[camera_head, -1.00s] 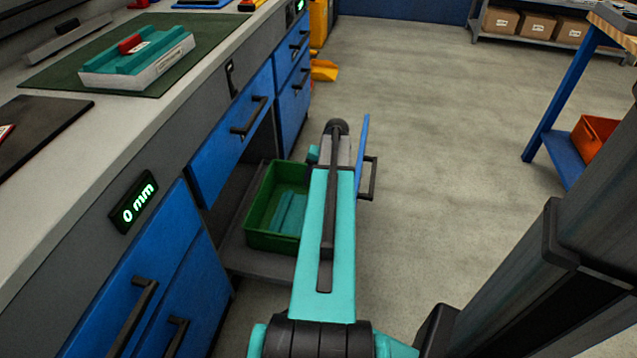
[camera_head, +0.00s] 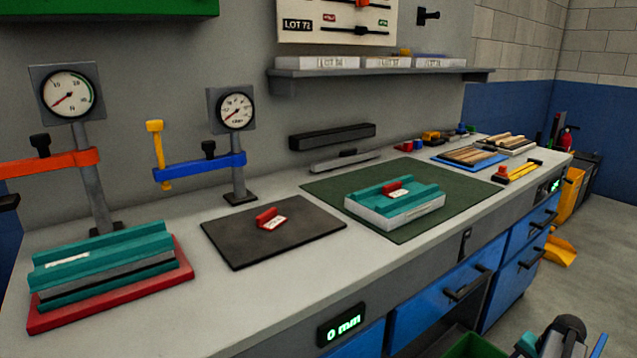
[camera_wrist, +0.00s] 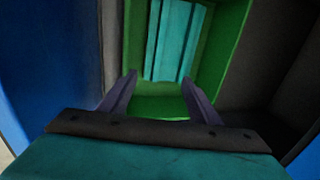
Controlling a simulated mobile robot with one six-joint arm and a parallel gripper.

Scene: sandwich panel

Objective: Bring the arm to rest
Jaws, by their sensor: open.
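My gripper (camera_wrist: 159,85) is open in the wrist view, with nothing between its two dark fingers. It points into the green bin (camera_wrist: 224,60), where a teal ribbed piece (camera_wrist: 172,40) lies beyond the fingertips. In the head view only a small part of my arm shows at the bottom right, beside the rim of the green bin (camera_head: 472,346) under the bench. The gripper's fingers are not visible there. I cannot tell from the wrist view whether the fingers touch the bin.
The bench (camera_head: 262,312) holds a teal and white panel (camera_head: 395,207) on a green mat (camera_head: 335,192), a red-handled item (camera_head: 268,218) on a black plate (camera_head: 232,250), and a teal stack (camera_head: 103,265) on a red base (camera_head: 185,272). Blue drawers (camera_head: 424,305) line the front; floor lies right.

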